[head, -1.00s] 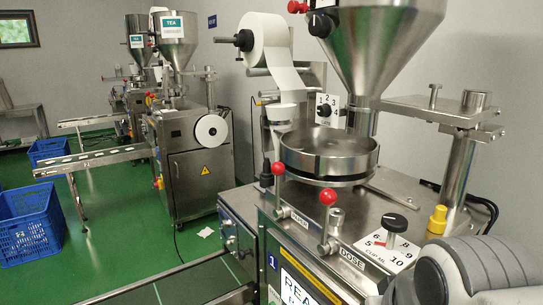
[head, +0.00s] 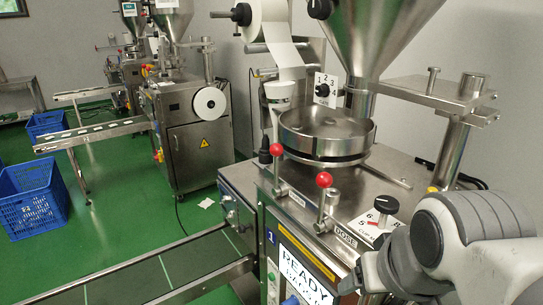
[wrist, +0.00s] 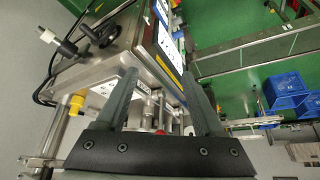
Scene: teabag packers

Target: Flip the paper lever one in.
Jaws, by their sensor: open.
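The paper lever (head: 278,168) is a thin metal shaft with a red ball on top. It stands roughly upright on the near machine's front edge, left of a similar red-balled dose lever (head: 322,200). The near machine carries a blue plate marked 1 (head: 270,236). My gripper (wrist: 160,80) is open, with two dark fingers apart and nothing held. In the head view my arm comes in from the lower right, right of both levers and apart from the paper lever. The wrist view shows a red ball (wrist: 160,132) low between the fingers; I cannot tell which lever it belongs to.
A round steel dish (head: 327,135) sits behind the levers, under a steel hopper (head: 375,35). A dial (head: 384,204) is close to my wrist. A display (head: 305,268) faces front. A conveyor (head: 150,268) runs to the lower left. Blue crates (head: 35,205) stand on the floor.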

